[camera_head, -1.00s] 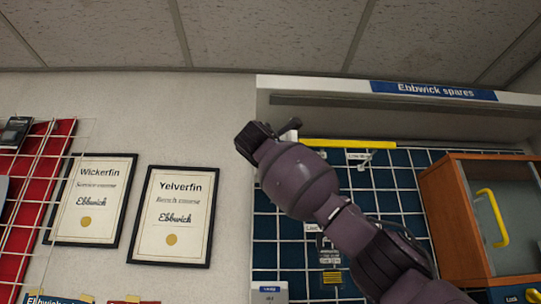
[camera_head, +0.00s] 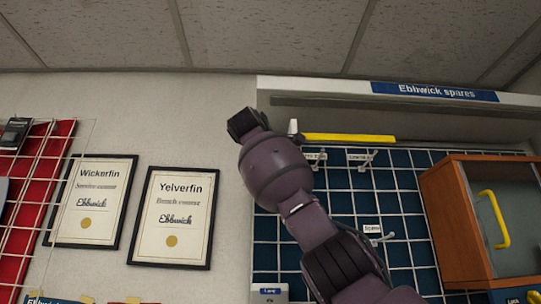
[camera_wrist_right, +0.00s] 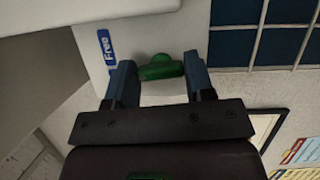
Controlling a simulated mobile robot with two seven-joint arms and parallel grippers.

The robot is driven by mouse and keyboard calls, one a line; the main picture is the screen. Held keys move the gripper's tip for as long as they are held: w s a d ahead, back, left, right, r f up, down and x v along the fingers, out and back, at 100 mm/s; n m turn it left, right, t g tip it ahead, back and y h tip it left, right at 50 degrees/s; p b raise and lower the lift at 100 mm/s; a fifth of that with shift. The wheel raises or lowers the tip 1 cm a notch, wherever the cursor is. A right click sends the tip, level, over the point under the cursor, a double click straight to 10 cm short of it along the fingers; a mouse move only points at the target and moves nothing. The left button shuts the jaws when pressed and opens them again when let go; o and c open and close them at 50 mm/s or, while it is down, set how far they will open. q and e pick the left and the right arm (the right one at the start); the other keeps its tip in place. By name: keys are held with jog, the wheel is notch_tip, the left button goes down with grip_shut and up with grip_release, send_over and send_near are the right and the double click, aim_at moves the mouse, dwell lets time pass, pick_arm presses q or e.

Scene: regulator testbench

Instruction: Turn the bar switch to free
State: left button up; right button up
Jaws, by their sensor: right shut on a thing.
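The green bar switch (camera_wrist_right: 160,67) sits on a pale panel (camera_wrist_right: 150,40) in the right wrist view. A blue label reading Free (camera_wrist_right: 107,48) is on that panel, left of the switch. My right gripper (camera_wrist_right: 160,80) has one finger on each side of the green bar and is shut on it. The bar lies roughly across the gap between the fingers. In the head view my arm rises from the lower right, and no gripper fingers can be made out there. My left gripper is not in view.
A blue pegboard with white grid (camera_head: 405,205) fills the wall behind my arm. An orange cabinet (camera_head: 447,215) with a yellow handle (camera_head: 498,218) stands at right. A yellow bar (camera_head: 350,138) is near the shelf. Two framed certificates (camera_head: 172,217) hang at left.

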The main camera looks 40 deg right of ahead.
jog(key=shift+m+g+y, duration=0.15)
jog(key=shift+m+y, duration=0.8)
jog(key=shift+m, duration=1.1)
jog(key=shift+m+g+y, duration=0.15)
jog(key=shift+m+y, duration=0.8)
jog(key=shift+m, duration=1.1)
jog(key=o, duration=0.6)
jog(key=shift+c, duration=0.2)
jog(key=shift+o, duration=0.4)
jog(key=b+v, duration=0.1)
jog(key=v, duration=0.9)
jog(key=shift+s+a+r, duration=0.15)
jog(key=shift+s+a, duration=0.1)
jog(key=shift+s, duration=0.05)
